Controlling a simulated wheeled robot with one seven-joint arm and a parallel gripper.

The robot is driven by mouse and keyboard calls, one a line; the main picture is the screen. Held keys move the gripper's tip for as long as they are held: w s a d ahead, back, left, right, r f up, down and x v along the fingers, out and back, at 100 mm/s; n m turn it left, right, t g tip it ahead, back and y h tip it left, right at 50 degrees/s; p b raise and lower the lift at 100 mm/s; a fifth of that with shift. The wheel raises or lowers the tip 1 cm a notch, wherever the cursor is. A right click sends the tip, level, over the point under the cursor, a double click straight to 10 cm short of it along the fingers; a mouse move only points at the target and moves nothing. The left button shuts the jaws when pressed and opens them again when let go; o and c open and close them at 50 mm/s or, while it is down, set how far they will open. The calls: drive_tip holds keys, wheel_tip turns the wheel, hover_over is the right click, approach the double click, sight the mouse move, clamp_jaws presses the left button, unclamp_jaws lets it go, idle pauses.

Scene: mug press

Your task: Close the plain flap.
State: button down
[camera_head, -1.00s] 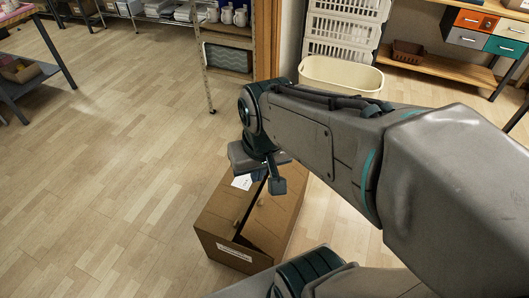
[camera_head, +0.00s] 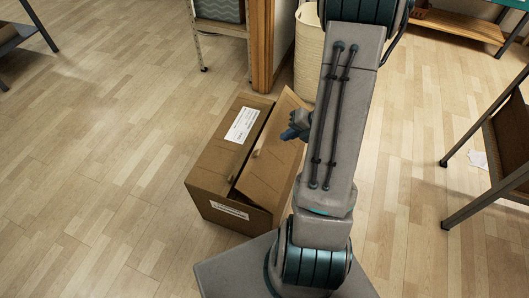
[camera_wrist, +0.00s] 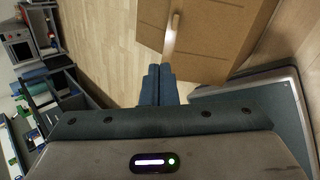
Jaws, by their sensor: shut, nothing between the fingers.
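A brown cardboard box (camera_head: 215,205) stands on the floor in the head view. Its left flap (camera_head: 220,155) bears a white label and lies about level. The plain flap (camera_head: 268,168), on the right, is tilted up, with a dark gap between it and the labelled flap. A small pale tab shows near its inner edge. My gripper (camera_head: 287,134) is shut and empty, close to the plain flap's right side; I cannot tell whether it touches. In the wrist view, the shut fingers (camera_wrist: 159,72) point at the brown plain flap (camera_wrist: 225,35) with its pale tab.
A wooden post (camera_head: 262,45) and a metal shelf leg (camera_head: 198,45) stand behind the box. A cream bin (camera_head: 308,55) is beside the post. A dark-legged table (camera_head: 470,205) is at the right. The floor left of the box is clear.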

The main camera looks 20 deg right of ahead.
wheel_tip(320, 180, down, 3)
drive_tip(key=d+m, duration=0.2)
drive_tip(key=m, duration=0.1)
drive_tip(key=b, duration=0.5)
approach(259, 152)
drive_tip(key=shift+t, duration=0.3)
drive_tip(key=x, duration=0.6)
drive_tip(key=shift+s+a+f, duration=0.1)
drive_tip(key=shift+s+f, duration=0.05)
drive_tip(key=shift+f, duration=0.05)
